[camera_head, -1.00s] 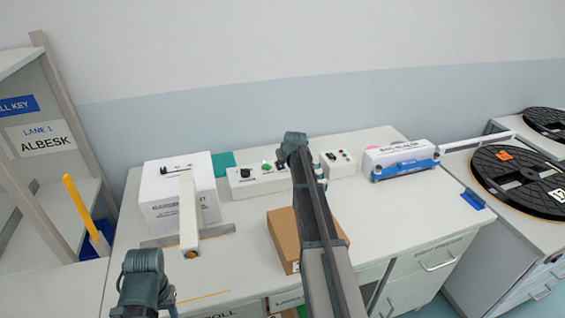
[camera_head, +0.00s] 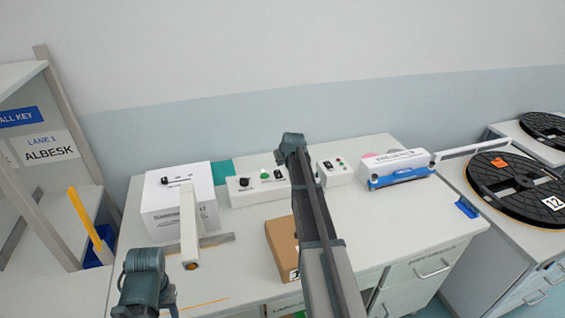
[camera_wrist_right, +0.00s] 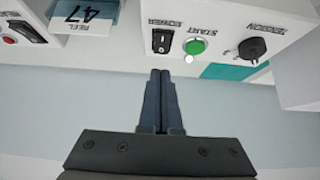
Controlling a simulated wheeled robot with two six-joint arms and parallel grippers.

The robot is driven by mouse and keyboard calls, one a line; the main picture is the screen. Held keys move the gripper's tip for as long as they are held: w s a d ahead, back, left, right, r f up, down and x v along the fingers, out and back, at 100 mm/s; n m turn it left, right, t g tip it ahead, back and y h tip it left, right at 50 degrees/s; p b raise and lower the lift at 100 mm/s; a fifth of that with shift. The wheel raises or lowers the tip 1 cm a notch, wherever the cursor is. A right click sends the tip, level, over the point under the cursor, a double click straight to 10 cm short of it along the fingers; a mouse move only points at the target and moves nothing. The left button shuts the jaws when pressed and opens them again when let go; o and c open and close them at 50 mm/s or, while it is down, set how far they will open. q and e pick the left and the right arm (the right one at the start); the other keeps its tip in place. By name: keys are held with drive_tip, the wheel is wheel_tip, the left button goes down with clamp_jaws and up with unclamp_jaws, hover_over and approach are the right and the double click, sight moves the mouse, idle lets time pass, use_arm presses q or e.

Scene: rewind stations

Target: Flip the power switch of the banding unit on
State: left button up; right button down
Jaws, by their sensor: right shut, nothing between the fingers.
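The banding unit's white control box (camera_head: 245,192) stands at the back of the table. In the right wrist view, which shows it upside down, its front panel carries a black rocker power switch (camera_wrist_right: 162,41), a green start button (camera_wrist_right: 194,46) and a dark tension knob (camera_wrist_right: 252,48). My right gripper (camera_wrist_right: 161,73) is shut and empty. Its fingertips line up with the power switch and appear just short of it; contact cannot be made out. In the head view my right arm hides these fingers. My left arm shows at lower left, its gripper out of view.
A second small control box (camera_head: 336,172) stands just right of the unit. A large white box (camera_head: 165,217) with a pale bar in front stands at left. A brown carton (camera_head: 281,243) lies near the right arm. A white-and-blue device (camera_head: 397,170) and black reels (camera_head: 510,190) are farther right.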

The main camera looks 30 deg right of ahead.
drive_tip(key=s+a+r+p, duration=0.1)
drive_tip(key=s+r+p, duration=0.3)
drive_tip(key=s, duration=0.3)
drive_tip(key=shift+s+a+r, duration=0.25)
drive_tip(key=shift+a+r, duration=0.15)
drive_tip(key=shift+r, duration=0.45)
